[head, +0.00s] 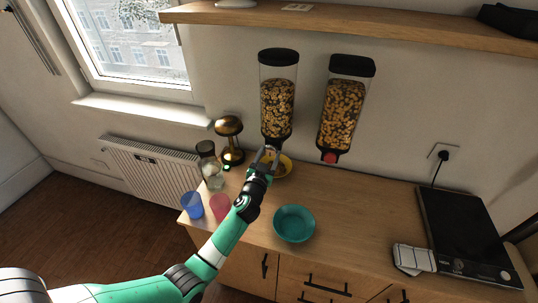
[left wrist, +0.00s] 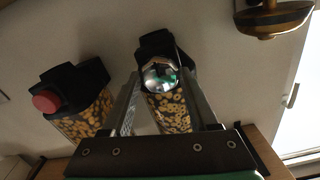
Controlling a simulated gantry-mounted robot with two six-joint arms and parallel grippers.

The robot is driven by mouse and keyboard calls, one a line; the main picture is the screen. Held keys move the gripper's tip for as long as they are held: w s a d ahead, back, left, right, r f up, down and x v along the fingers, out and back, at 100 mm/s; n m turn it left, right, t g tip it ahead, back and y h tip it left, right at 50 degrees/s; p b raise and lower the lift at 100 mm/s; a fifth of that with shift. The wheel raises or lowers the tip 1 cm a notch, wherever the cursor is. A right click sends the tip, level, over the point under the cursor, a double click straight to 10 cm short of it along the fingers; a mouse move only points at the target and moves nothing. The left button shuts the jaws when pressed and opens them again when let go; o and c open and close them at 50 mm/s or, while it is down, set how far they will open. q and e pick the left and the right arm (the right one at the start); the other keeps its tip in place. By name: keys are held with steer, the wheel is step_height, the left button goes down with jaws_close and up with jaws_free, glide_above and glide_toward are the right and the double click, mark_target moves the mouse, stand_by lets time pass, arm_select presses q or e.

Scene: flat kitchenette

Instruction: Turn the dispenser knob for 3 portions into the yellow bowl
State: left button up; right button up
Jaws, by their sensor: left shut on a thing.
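Two clear dispensers with black lids, filled with ring-shaped cereal, hang on the wall. My left gripper (head: 266,156) is shut on the silver knob (left wrist: 162,76) of the left dispenser (head: 278,95). The knob shows between the two fingers in the left wrist view. The right dispenser (head: 342,108) has a red knob (head: 330,157), which also shows in the left wrist view (left wrist: 46,103). The yellow bowl (head: 287,166) stands on the counter below the left dispenser, partly hidden by my left gripper. Its contents cannot be made out. My right gripper is not in view.
A teal bowl (head: 294,223) stands right of my left arm. A blue cup (head: 192,205), a pink cup (head: 220,207), a glass jar (head: 210,168) and a brass lamp (head: 230,137) stand to the left. A black hob (head: 468,235) and cloth (head: 414,259) lie at right.

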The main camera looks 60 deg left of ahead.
arm_select(q)
steer(key=m, duration=0.3)
steer(key=shift+m, duration=0.3)
steer(key=m, duration=0.4)
steer(key=shift+m, duration=0.3)
steer(key=m, duration=0.4)
steer(key=shift+m+p, duration=0.65)
steer(key=shift+m, duration=1.75)
steer(key=o, duration=1.4)
